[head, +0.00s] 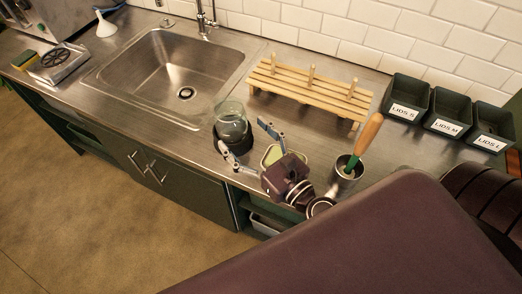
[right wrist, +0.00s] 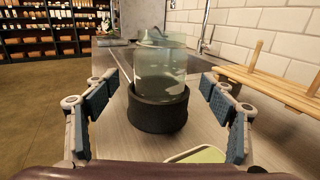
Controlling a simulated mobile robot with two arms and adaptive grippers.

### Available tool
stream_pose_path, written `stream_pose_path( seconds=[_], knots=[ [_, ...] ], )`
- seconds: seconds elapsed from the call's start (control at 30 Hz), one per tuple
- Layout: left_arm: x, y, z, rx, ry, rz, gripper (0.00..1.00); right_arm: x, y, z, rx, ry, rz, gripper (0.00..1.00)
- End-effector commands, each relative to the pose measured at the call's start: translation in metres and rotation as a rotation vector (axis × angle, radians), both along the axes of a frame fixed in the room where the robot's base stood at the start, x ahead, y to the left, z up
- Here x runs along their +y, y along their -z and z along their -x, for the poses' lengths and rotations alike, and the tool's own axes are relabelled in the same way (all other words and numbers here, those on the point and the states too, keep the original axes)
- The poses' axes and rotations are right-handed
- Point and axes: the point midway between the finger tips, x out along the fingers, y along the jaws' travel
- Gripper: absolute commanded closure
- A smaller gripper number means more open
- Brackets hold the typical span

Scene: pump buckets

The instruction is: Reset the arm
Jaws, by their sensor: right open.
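My right gripper (head: 246,142) is open and empty over the counter in the head view, its two blue-padded fingers spread wide. In the right wrist view the same gripper (right wrist: 160,88) frames a clear glass jar (right wrist: 160,68) on a round black base (right wrist: 156,112). Both fingers stand apart from the base, with a gap on each side. In the head view the jar (head: 231,122) stands upright just ahead of the fingertips, its black base (head: 236,144) partly hidden. My left gripper is not in view.
A light green tray (head: 270,156) lies partly under my gripper. A metal cup (head: 347,172) with a wooden-handled tool (head: 366,138) stands close right. A wooden rack (head: 310,92), lid bins (head: 448,112) and the sink (head: 180,75) are behind. The counter's front edge is near.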

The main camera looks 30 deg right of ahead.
Motion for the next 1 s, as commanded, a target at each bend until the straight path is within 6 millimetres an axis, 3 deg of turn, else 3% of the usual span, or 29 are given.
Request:
stream_pose_path(
  seconds=[0.4, 0.83, 1.0],
  knots=[
    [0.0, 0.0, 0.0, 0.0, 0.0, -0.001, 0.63, -0.013, 0.002, 0.053, 0.006, -0.002, 0.004, 0.24],
    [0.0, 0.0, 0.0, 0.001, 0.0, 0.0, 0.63, -0.014, 0.001, 0.063, 0.004, -0.001, 0.001, 0.24],
    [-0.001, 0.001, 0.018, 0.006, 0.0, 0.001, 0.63, -0.014, 0.005, 0.078, 0.014, -0.001, 0.0, 0.24]
  ],
)
